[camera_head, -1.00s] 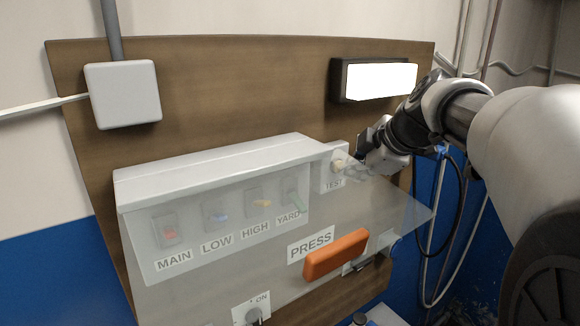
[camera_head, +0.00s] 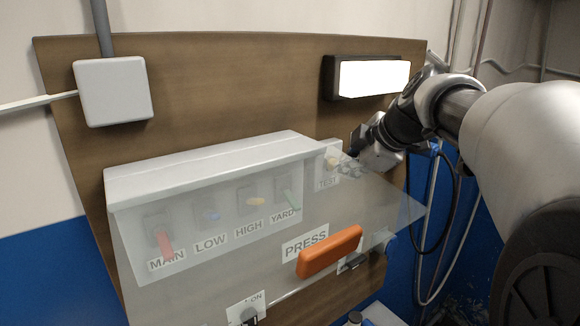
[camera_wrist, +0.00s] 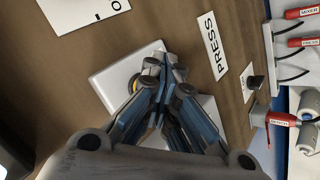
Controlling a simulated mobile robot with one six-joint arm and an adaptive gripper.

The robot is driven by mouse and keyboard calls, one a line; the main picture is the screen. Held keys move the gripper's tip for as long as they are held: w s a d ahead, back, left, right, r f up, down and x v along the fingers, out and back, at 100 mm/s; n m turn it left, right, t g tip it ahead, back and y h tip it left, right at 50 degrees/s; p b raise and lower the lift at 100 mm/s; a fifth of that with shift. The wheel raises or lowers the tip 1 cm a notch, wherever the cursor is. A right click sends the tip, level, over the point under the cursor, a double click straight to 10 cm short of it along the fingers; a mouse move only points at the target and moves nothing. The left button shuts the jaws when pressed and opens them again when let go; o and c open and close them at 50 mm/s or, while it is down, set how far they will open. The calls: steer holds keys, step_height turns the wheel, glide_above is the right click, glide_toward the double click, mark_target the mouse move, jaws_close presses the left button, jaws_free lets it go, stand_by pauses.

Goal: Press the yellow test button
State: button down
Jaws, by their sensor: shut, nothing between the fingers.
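The pale yellow test button (camera_head: 332,162) sits on a small white plate marked TEST, at the right end of the switch box. My gripper (camera_head: 355,168) is shut and empty, with its fingertips at the button's right side. I cannot tell from the head view whether they touch it. In the wrist view my shut fingers (camera_wrist: 165,65) lie over the white plate (camera_wrist: 108,82) and hide most of the button; only slivers of yellow show beside them.
A clear cover (camera_head: 205,275) hangs in front of MAIN, LOW, HIGH and YARD switches. The red MAIN lever (camera_head: 165,243) points down. An orange PRESS handle (camera_head: 330,252) stands out below my gripper. A lit panel (camera_head: 372,78) is above.

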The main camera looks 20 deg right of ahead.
steer(key=shift+s+d+b, duration=0.2)
steer(key=shift+s+b, duration=0.15)
steer(key=shift+s, duration=0.25)
steer(key=shift+s+d+b, duration=0.3)
steer(key=shift+s+b, duration=0.2)
steer(key=shift+s, duration=0.3)
steer(key=shift+s+d+b, duration=0.25)
steer(key=shift+s+b, duration=0.3)
steer(key=shift+s, duration=0.2)
steer(key=shift+s+d+b, duration=0.3)
steer(key=shift+s+b, duration=0.2)
steer(key=shift+s, duration=0.3)
steer(key=shift+f, duration=0.1)
